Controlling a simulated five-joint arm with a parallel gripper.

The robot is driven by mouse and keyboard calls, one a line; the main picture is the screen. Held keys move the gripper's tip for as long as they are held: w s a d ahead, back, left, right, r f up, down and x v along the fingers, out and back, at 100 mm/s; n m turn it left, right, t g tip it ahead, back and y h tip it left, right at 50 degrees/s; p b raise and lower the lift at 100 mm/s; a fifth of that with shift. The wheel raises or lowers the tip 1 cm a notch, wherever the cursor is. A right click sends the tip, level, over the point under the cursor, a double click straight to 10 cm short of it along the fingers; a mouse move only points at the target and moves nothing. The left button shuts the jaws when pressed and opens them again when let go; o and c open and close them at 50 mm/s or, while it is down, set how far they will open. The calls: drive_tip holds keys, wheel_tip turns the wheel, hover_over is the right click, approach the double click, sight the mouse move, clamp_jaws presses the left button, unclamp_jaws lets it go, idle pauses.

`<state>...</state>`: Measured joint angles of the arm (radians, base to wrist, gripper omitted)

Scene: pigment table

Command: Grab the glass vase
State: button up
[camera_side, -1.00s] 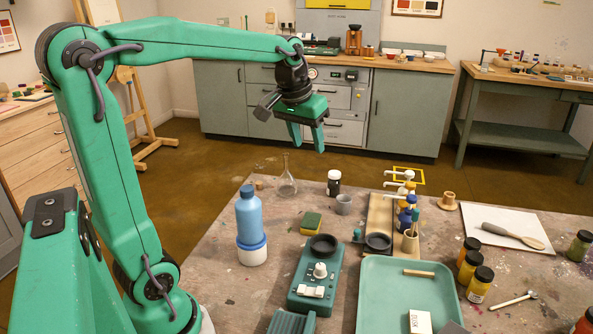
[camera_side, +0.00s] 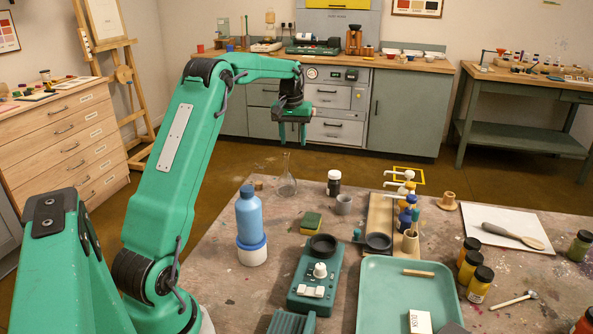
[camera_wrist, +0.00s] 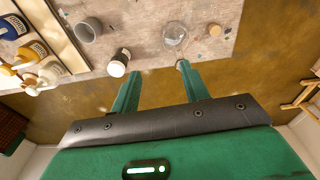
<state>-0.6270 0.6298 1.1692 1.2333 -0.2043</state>
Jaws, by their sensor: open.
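The glass vase (camera_side: 286,178) is a clear flask with a narrow neck, standing upright near the far left edge of the table. In the wrist view its round glass body (camera_wrist: 175,34) shows just beyond the right fingertip. My gripper (camera_side: 292,143) is open and empty, with its fingers pointing down, and appears above the vase neck in the side view. In the wrist view, my gripper (camera_wrist: 158,70) has its fingers spread, with nothing between them. The vase looks apart from both fingers.
A blue bottle (camera_side: 249,215) stands nearer the camera.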

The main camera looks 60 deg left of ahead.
hover_over(286, 162)
wheel_tip(286, 162, down, 3)
drive_tip(key=shift+n, duration=0.4)
drive_tip(key=shift+w+a+f, duration=0.15)
drive_tip(key=shift+a+f, duration=0.05)
drive_tip(key=shift+f, duration=1.9)
drive_tip(key=shift+w+a+f, duration=0.1)
drive_tip(key=shift+a+f, duration=0.05)
drive_tip(key=shift+f, duration=1.9)
drive_tip(key=shift+r, duration=0.1)
clamp_jaws()
